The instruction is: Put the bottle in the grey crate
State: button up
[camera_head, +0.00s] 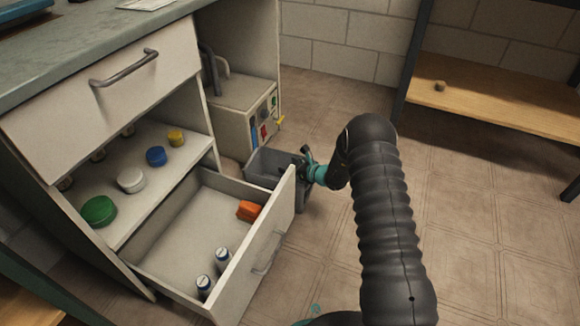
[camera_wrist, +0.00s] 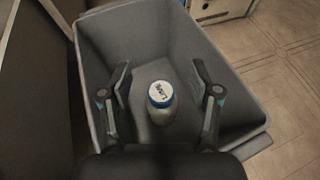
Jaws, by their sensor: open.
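The grey crate (camera_head: 268,165) stands on the floor between the open drawer and the boxy unit; the wrist view shows its inner wall (camera_wrist: 120,40). The bottle (camera_wrist: 161,102), pale with a blue-rimmed white lid marked with letters, is upright inside the crate's outline, seen from above. I cannot tell for sure that its base rests on the crate floor. My gripper (camera_wrist: 161,98) is open, with one finger on each side of the bottle and a gap at both. In the head view my gripper (camera_head: 304,164) is at the crate's opening, and the bottle is hidden there.
The open drawer (camera_head: 285,215) beside the crate holds an orange block (camera_head: 249,211) and two small pale cylinders (camera_head: 213,270). Several round lids, including a green one (camera_head: 99,211), lie on the cabinet shelf. The tiled floor at right is clear. A wooden shelf (camera_head: 490,110) stands behind.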

jog(key=shift+r+p, duration=0.2)
jog(key=shift+p, duration=0.1)
jog(key=p+v, duration=0.1)
jog(key=v, duration=1.1)
jog(key=shift+r+p, duration=0.35)
jog(key=shift+r, duration=0.05)
dwell(0.3)
